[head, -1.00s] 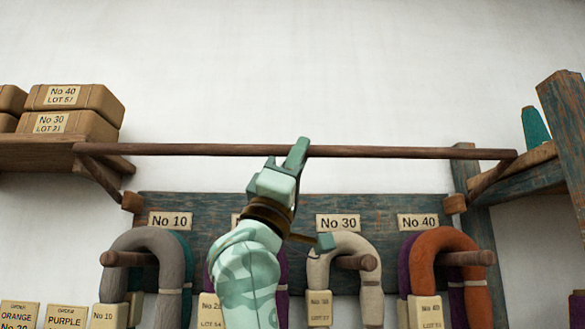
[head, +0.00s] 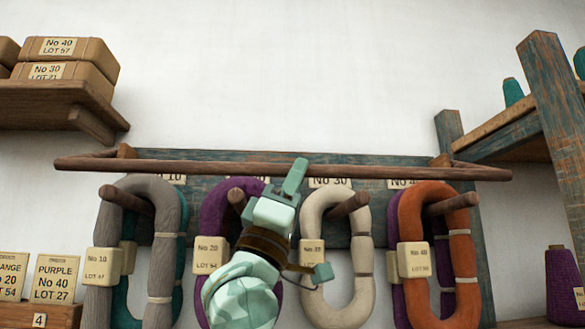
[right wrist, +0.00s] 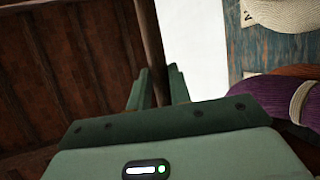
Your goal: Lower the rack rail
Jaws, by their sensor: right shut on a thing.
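The rack rail (head: 180,166) is a long dark wooden bar across the front of the yarn rack. It sits about level with the blue-green board (head: 385,165), in front of the number labels and partly covering them. Short side arms join its ends to wooden blocks on the board. My right gripper (head: 291,175) is shut on the rail near its middle. In the right wrist view the rail (right wrist: 150,45) runs between the two fingers (right wrist: 158,88). My left gripper is not in view.
Grey (head: 165,215), cream (head: 316,205) and orange (head: 408,235) yarn hanks hang on pegs just below the rail. Boxes sit on a shelf (head: 45,90) at the left. A wooden post (head: 560,110) stands at the right. The wall above is clear.

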